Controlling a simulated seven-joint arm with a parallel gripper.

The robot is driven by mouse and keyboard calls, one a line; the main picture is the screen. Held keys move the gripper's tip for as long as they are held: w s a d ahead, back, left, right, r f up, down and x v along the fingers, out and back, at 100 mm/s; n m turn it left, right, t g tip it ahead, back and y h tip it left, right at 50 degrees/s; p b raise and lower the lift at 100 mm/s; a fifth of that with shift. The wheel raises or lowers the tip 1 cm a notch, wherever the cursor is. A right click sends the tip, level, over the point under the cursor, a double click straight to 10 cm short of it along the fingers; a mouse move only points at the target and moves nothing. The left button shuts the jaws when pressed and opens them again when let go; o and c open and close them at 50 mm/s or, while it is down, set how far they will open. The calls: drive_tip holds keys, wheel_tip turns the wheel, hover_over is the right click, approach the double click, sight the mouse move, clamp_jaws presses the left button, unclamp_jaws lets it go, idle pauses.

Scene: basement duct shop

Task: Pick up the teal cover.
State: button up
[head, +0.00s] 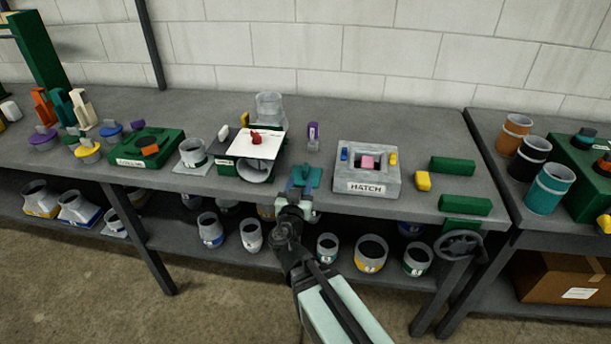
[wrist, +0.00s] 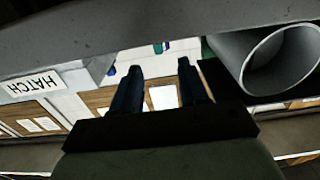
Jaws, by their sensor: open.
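My gripper (head: 305,178) is at the front edge of the middle bench, between the white-plated stand and the HATCH block. Its dark fingers (wrist: 156,85) are apart in the wrist view, with nothing seen between them. I cannot pick out the teal cover for certain. A tiny teal spot (wrist: 158,47) shows beyond my fingers in the wrist view, too small to identify.
The grey HATCH block (head: 367,187) is right of my gripper, and the white-plated stand (head: 252,145) is left. A grey pipe (wrist: 280,60) shows close by in the wrist view. Green blocks (head: 453,166) lie farther right. Several collars stand on the lower shelf.

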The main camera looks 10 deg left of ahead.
sight(304, 171)
drive_tip(key=shift+w, duration=3.75)
clamp_jaws()
